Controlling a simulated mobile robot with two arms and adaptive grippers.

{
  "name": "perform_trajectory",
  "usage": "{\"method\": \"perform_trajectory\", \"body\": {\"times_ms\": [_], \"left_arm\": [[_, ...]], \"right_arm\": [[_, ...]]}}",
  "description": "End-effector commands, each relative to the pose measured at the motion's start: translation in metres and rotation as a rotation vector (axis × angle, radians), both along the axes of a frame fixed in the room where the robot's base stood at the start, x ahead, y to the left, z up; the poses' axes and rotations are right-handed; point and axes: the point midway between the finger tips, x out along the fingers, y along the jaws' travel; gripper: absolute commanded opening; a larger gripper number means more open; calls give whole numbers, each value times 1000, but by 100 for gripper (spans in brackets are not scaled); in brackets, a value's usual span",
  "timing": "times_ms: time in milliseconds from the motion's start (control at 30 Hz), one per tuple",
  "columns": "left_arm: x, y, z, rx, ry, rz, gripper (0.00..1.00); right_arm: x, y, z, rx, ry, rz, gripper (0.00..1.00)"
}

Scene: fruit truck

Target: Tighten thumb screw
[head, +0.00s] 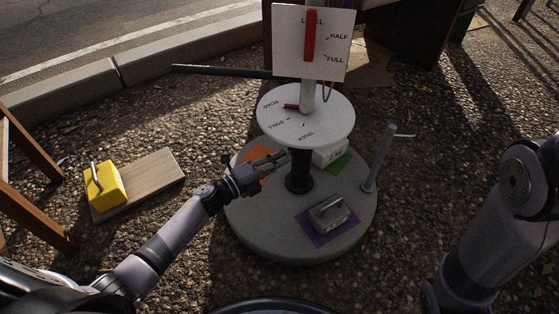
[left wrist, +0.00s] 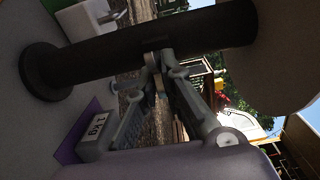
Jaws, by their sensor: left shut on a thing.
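My left gripper (head: 282,157) reaches in from the left to the black post (head: 299,172) of the round stand, just under the upper disc. In the left wrist view the black post (left wrist: 150,48) crosses the top, and the gripper's fingers (left wrist: 154,70) come together against its side. They are shut on a small pale piece (left wrist: 151,62), seemingly the thumb screw, mostly hidden by the fingertips. In the head view the fingers and post hide the screw. My right arm shows at the right edge; its gripper is out of view.
The upper disc (head: 330,121) carries ROAD, STALL and TRUCK labels and a red pointer. A sign (head: 285,40) stands above. The grey base (head: 270,240) holds a grey weight (head: 328,214), a white weight (head: 331,153) and an upright rod (head: 380,157). A yellow weight (head: 104,187) sits on a board at left.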

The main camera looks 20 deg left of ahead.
Motion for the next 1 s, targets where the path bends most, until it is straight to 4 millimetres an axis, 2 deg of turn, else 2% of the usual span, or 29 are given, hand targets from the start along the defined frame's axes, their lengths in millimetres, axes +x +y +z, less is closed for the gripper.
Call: {"method": "perform_trajectory", "body": {"times_ms": [300, 333, 600, 867, 1000], "left_arm": [[-1, 1, -2, 2, 4, 1, 0], [-1, 0, -2, 2, 4, 1, 10], [0, 0, -1, 0, 2, 0, 27], [0, 0, 0, 0, 1, 0, 27], [-8, 6, -2, 1, 3, 1, 27]], "right_arm": [[-1, 0, 0, 1, -5, 1, 27], [-1, 0, 0, 1, -6, 1, 27], [0, 0, 0, 1, -3, 1, 27], [1, -1, 0, 3, 0, 1, 27], [1, -1, 0, 3, 0, 1, 27]]}}
